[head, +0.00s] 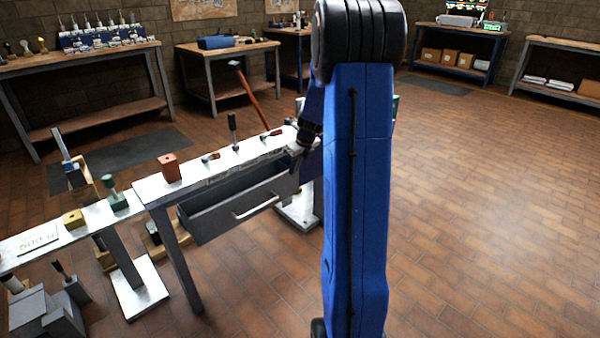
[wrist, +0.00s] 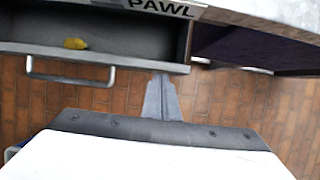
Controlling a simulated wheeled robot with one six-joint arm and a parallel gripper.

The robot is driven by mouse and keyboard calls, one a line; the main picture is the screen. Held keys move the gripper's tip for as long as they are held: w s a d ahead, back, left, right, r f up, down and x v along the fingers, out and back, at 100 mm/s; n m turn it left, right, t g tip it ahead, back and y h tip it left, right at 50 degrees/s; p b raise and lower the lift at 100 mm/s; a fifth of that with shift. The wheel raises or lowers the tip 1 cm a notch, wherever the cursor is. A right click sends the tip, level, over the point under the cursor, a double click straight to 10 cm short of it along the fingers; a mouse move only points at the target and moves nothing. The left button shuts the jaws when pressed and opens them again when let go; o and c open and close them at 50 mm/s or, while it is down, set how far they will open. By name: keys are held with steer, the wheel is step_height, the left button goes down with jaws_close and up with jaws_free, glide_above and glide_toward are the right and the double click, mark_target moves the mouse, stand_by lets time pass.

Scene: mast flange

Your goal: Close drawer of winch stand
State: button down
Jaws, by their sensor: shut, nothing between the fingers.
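The winch stand (head: 152,192) is a long light-topped bench. Its grey drawer (head: 240,212) is pulled out, with the dark inside showing and a bar handle (head: 257,207) on its front. In the wrist view the open drawer (wrist: 120,60) fills the upper left, with its handle (wrist: 70,80) towards the bottom of the picture. A small yellow thing (wrist: 75,43) lies inside it. My gripper (head: 295,151) is by the drawer's right end in the head view. In the wrist view my gripper (wrist: 160,85) is shut and empty, near the right end of the drawer front; contact cannot be told.
A label reading PAWL (wrist: 160,6) is on the stand's edge above the drawer. A dark recess (wrist: 245,48) lies right of the drawer. A red block (head: 171,168) and several small tools stand on the top. Open brick floor (head: 470,200) lies to the right.

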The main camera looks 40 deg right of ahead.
steer(key=w, duration=0.7)
steer(key=shift+r, duration=0.15)
steer(key=shift+a, duration=0.1)
